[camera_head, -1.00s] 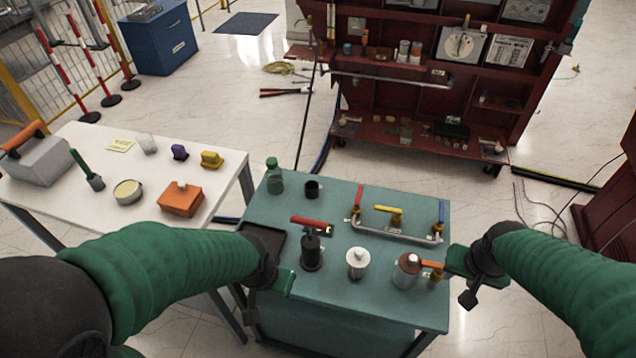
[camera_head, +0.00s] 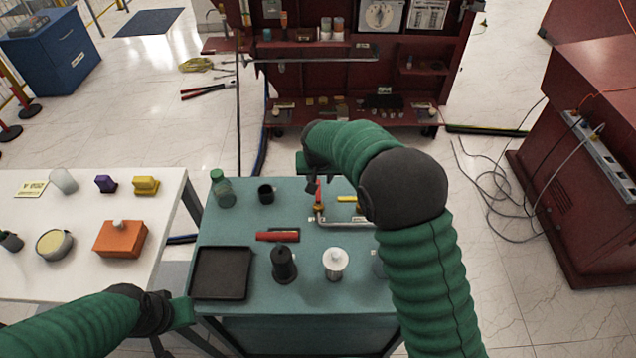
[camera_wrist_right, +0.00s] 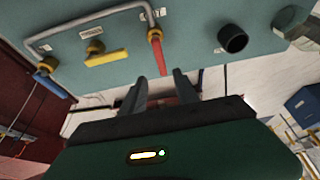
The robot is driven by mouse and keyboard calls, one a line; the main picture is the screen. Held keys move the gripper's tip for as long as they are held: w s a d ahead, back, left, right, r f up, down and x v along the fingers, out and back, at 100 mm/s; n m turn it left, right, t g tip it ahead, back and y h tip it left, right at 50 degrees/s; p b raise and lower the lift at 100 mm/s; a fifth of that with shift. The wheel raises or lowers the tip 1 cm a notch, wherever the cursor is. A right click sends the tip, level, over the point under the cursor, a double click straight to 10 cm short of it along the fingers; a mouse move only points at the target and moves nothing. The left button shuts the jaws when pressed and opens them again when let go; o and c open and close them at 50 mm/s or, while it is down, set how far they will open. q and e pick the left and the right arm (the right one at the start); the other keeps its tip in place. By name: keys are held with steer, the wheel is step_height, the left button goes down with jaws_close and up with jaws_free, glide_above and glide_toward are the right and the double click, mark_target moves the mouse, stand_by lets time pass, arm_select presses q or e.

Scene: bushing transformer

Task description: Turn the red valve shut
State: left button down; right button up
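The red valve handle (camera_head: 318,193) is at the far side of the teal table, on the left end of a metal pipe (camera_head: 345,223). In the right wrist view the red handle (camera_wrist_right: 160,55) points from its yellow body toward my fingers. My right gripper (camera_head: 308,184) is open over the far table edge, and its arm hides the right part of the pipe. In the right wrist view its fingertips (camera_wrist_right: 159,76) lie on either side of the handle's end; contact cannot be told. My left gripper (camera_head: 180,314) is near the table's front left corner, its opening unclear.
A black cup (camera_head: 266,194) and green bottle (camera_head: 222,188) stand left of the red valve. A black tray (camera_head: 221,273), black bottle (camera_head: 284,264) and white canister (camera_head: 335,263) stand nearer.

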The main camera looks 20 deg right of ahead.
mark_target(318, 191)
steer(key=x, duration=0.2)
steer(key=a+x, duration=0.1)
steer(key=x, duration=0.2)
steer(key=shift+w+f, duration=0.2)
steer(key=shift+f, duration=0.05)
steer(key=shift+w+f, duration=0.1)
steer(key=shift+f, duration=0.25)
steer(key=shift+w+d+f, duration=0.1)
steer(key=shift+d+f, duration=0.3)
steer(key=shift+d, duration=0.25)
steer(key=c, duration=0.3)
steer(key=shift+a+r, duration=0.1)
steer(key=shift+a, duration=0.3)
jaws_close()
steer(key=shift+d, duration=0.15)
